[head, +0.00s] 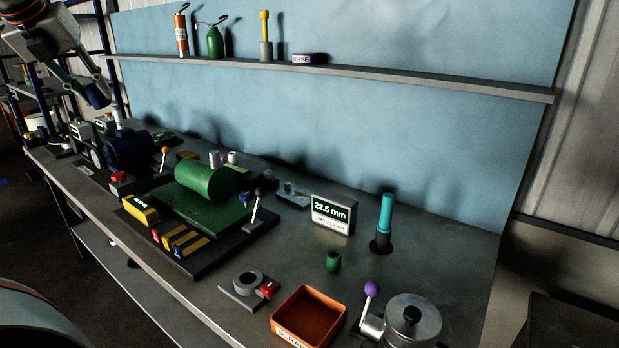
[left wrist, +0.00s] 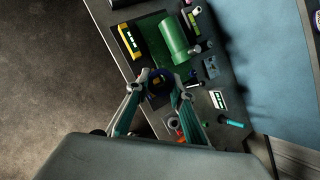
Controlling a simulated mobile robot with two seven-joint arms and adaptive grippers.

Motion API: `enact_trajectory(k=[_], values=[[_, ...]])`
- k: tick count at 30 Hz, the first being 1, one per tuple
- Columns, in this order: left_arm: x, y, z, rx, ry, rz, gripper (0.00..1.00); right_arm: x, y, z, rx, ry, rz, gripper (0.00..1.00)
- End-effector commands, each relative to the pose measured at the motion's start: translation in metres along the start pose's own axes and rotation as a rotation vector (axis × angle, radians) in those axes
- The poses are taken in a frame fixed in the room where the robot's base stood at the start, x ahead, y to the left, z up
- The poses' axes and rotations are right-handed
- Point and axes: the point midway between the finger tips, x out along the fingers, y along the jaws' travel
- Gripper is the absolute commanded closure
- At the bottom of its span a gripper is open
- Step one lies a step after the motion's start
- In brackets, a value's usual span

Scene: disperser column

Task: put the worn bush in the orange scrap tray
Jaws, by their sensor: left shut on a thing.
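The orange scrap tray (head: 310,314), with a partly cut-off label on its front, sits at the front edge of the bench in the head view and looks empty. My left gripper (head: 97,92) is high at the far left, well away from the tray. It is shut on a dark blue round piece (left wrist: 159,84), seen between the fingertips in the left wrist view. I cannot tell for sure that this is the worn bush. A small green bush-like cylinder (head: 333,261) stands on the bench behind the tray. My right gripper is not in view.
A green machine (head: 207,180) on a dark base fills the middle of the bench. A grey ring on a plate (head: 248,283) is left of the tray. A metal pot (head: 412,318) and purple-knobbed lever (head: 371,289) are right of it. A teal-handled tool (head: 385,212) stands behind.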

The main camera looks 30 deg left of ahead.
Motion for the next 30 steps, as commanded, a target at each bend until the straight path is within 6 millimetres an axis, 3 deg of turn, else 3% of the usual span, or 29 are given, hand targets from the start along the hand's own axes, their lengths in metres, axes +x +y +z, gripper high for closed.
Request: enact_trajectory(k=[3, 7, 14, 21, 30], values=[[0.035, 0.007, -0.033, 0.080, 0.031, -0.038, 0.99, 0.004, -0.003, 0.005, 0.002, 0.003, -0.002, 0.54], [0.066, 0.003, -0.062, 0.171, 0.063, -0.072, 0.99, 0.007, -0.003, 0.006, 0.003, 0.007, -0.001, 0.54], [0.117, -0.030, -0.121, 0.384, 0.128, -0.155, 0.99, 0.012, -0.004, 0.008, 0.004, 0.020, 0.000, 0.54], [0.149, -0.094, -0.181, 0.645, 0.190, -0.273, 0.99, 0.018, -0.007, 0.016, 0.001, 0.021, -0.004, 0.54], [0.154, -0.193, -0.261, 1.048, 0.258, -0.438, 0.99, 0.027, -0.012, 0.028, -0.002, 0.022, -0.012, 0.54]])
